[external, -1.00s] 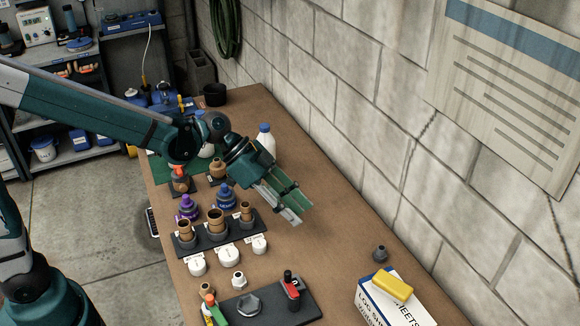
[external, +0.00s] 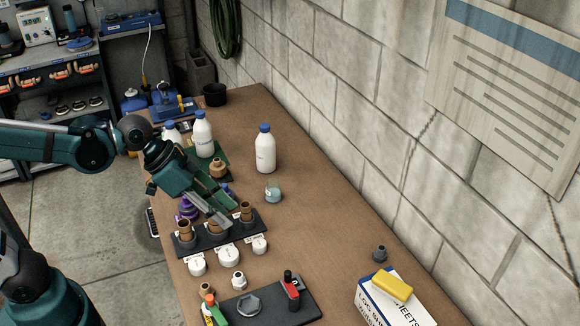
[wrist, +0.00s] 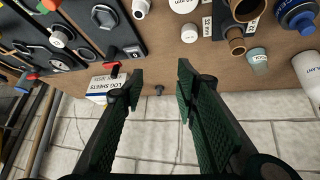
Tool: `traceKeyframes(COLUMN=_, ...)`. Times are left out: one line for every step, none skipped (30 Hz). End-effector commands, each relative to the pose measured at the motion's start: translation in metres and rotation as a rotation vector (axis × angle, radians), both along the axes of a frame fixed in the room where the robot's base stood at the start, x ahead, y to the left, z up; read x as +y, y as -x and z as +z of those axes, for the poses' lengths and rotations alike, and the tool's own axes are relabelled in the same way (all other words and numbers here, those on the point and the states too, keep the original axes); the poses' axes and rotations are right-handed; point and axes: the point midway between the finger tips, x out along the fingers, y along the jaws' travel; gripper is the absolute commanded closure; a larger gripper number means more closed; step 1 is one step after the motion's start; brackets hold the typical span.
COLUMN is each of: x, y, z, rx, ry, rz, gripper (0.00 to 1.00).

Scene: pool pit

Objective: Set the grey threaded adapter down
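The grey threaded adapter (external: 380,254) stands on the bench top at the right, near the wall and just behind the white log-sheet box. It also shows small in the wrist view (wrist: 159,89), in the gap between my fingers but well beyond them. My gripper (external: 222,221) is over the dark rack at the left of the bench, far from the adapter. The wrist view shows my fingers (wrist: 160,76) spread apart with nothing between them.
The dark rack (external: 256,232) holds brown pipe pieces, with white caps (external: 228,255) in front. A teal cup (external: 273,195) and a white bottle (external: 265,150) stand behind. A yellow block lies on the log-sheet box (external: 392,306).

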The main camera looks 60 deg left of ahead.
Motion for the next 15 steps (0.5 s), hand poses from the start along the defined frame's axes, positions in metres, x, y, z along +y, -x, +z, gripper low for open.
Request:
traceKeyframes(x=0.002, y=0.011, z=0.000, rx=0.003, ry=-0.005, rz=0.017, gripper=0.69)
traceKeyframes(x=0.004, y=0.016, z=0.000, rx=0.005, ry=-0.009, rz=0.029, gripper=0.69)
traceKeyframes(x=0.006, y=0.023, z=-0.001, rx=0.006, ry=-0.013, rz=0.045, gripper=0.69)
traceKeyframes(x=0.008, y=0.028, z=-0.001, rx=0.007, ry=-0.017, rz=0.058, gripper=0.69)
traceKeyframes(x=0.010, y=0.034, z=-0.002, rx=0.008, ry=-0.020, rz=0.070, gripper=0.69)
traceKeyframes(x=0.013, y=0.040, z=-0.002, rx=0.009, ry=-0.024, rz=0.086, gripper=0.69)
traceKeyframes(x=0.015, y=0.046, z=-0.003, rx=0.008, ry=-0.028, rz=0.098, gripper=0.69)
traceKeyframes(x=0.017, y=0.051, z=-0.003, rx=0.008, ry=-0.031, rz=0.110, gripper=0.69)
traceKeyframes(x=0.019, y=0.058, z=-0.004, rx=0.008, ry=-0.035, rz=0.126, gripper=0.69)
traceKeyframes(x=0.021, y=0.062, z=-0.005, rx=0.008, ry=-0.038, rz=0.138, gripper=0.69)
traceKeyframes(x=0.023, y=0.068, z=-0.005, rx=0.009, ry=-0.041, rz=0.151, gripper=0.69)
traceKeyframes(x=0.026, y=0.074, z=-0.007, rx=0.007, ry=-0.045, rz=0.166, gripper=0.69)
traceKeyframes(x=0.028, y=0.079, z=-0.007, rx=0.007, ry=-0.048, rz=0.178, gripper=0.69)
traceKeyframes(x=0.030, y=0.084, z=-0.008, rx=0.006, ry=-0.051, rz=0.190, gripper=0.69)
traceKeyframes(x=0.033, y=0.091, z=-0.009, rx=0.004, ry=-0.054, rz=0.206, gripper=0.69)
